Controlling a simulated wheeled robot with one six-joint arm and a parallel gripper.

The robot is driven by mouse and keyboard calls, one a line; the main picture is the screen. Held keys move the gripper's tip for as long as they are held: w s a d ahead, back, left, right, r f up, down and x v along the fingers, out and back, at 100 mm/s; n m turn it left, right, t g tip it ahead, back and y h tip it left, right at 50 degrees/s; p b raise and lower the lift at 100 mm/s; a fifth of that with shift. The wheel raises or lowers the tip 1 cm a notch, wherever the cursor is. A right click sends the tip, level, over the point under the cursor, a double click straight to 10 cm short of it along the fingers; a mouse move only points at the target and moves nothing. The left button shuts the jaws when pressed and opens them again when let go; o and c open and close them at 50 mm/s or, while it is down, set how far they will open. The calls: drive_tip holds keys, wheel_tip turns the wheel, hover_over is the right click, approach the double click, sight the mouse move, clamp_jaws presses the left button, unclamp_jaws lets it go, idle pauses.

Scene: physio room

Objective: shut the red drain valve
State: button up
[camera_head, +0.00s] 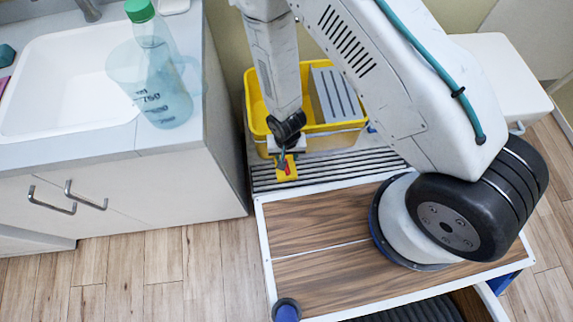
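The red drain valve (291,163) shows as a small red piece on a yellow block (285,174), just below the end of my arm. The yellow block is in front of a yellow bucket (345,143) with a grey slotted insert (337,95). My gripper (284,160) points down at the valve, its fingers over or against the red piece. The fingers are small and partly merge with the valve, so I cannot tell whether they grip it. The arm hides part of the bucket.
To the left is a counter with a white sink (75,80), a clear measuring jug (160,95) and a green-capped bottle (140,12). Cabinet handles (52,200) stick out below. A white bench-like block (495,75) stands at right. Wooden floor (150,265) is clear at lower left.

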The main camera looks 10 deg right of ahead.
wheel_tip(320, 180, down, 8)
drive_tip(key=shift+s, duration=0.1)
idle(0.4)
